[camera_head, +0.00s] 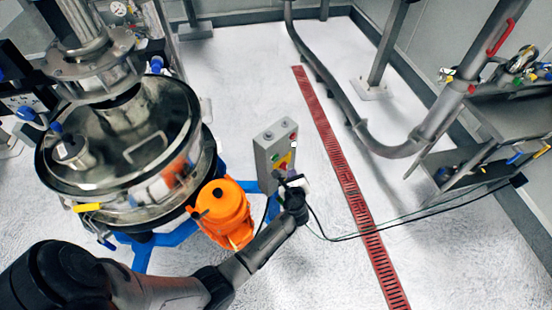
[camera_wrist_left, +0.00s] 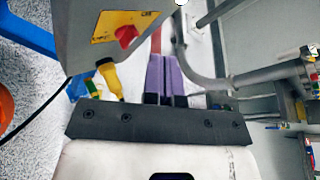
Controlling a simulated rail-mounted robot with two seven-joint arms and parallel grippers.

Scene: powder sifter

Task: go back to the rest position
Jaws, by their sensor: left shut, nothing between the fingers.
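My left arm comes in from the lower left in the head view. Its gripper (camera_head: 284,179) is in front of the grey control box (camera_head: 266,152), and the arm partly hides it. In the left wrist view the two purple fingers (camera_wrist_left: 164,66) are together with nothing between them. The control box (camera_wrist_left: 85,38) fills the upper left of that view, with its red switch on a yellow plate. The fingers appear beside and below the box; I cannot tell whether they touch it. My right gripper is not in view.
The round steel sifter (camera_head: 120,165) stands at left on a blue frame (camera_head: 160,245), with an orange motor (camera_head: 222,210) beside it. A red floor grate (camera_head: 345,180) crosses the white floor. Pipes (camera_head: 395,150) and a shelf rack (camera_head: 480,160) stand at right. Thin cables run across the floor.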

